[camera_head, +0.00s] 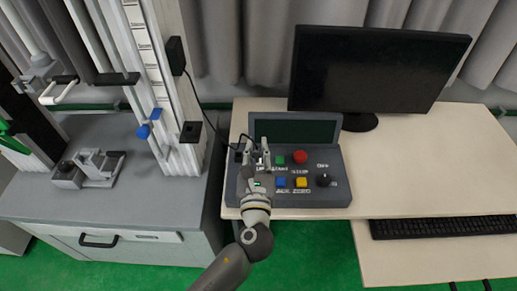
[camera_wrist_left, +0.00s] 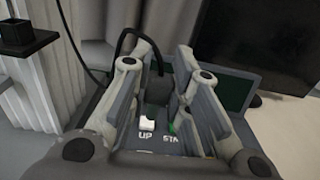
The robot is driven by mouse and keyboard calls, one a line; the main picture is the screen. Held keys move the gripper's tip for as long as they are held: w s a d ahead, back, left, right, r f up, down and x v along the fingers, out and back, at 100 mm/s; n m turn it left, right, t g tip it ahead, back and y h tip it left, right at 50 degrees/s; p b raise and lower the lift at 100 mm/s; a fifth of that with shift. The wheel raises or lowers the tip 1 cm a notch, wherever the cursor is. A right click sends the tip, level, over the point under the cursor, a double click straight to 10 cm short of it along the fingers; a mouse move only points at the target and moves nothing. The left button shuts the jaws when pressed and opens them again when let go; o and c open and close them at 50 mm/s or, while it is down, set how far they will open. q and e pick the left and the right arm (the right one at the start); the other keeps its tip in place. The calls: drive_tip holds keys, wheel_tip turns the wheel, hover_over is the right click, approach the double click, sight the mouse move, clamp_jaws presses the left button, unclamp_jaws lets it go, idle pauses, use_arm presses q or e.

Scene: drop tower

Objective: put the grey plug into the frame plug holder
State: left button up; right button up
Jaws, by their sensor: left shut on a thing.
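My left gripper (camera_head: 258,158) is over the upper left of the grey control box (camera_head: 334,190). In the left wrist view its fingers (camera_wrist_left: 168,88) are closed around a dark grey plug (camera_wrist_left: 156,92), which the fingers partly hide. A black cable (camera_wrist_left: 128,40) loops up from the plug. I cannot tell whether the plug still touches the box. A black holder block (camera_head: 190,132) sits on the side of the white tower frame, left of the gripper and apart from it. It also shows at the upper left of the left wrist view (camera_wrist_left: 16,34). My right gripper is not in view.
A black box (camera_head: 176,55) with a cable is higher on the tower (camera_head: 150,60). The control box has coloured buttons and a black knob (camera_head: 323,180). A monitor (camera_head: 375,70) stands behind it. A keyboard (camera_head: 440,226) lies right. A grey clamp device (camera_head: 90,168) sits on the left cabinet.

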use_arm(q)
drive_tip(key=shift+w+a+r, duration=0.25)
drive_tip(key=shift+a+r, duration=0.1)
drive_tip(key=shift+a, duration=0.05)
drive_tip(key=shift+w+a+r+p, duration=1.75)
drive_tip(key=shift+a+r, duration=0.25)
drive_tip(key=shift+a, duration=2.25)
drive_tip(key=shift+w+a+r+p, duration=1.55)
drive_tip(key=shift+w+a+r, duration=0.35)
drive_tip(key=shift+a, duration=2.3)
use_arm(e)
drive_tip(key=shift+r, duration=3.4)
use_arm(q)
drive_tip(key=shift+s+f+b, duration=0.1)
drive_tip(key=shift+f+b, duration=2.1)
drive_tip(key=shift+f, duration=0.45)
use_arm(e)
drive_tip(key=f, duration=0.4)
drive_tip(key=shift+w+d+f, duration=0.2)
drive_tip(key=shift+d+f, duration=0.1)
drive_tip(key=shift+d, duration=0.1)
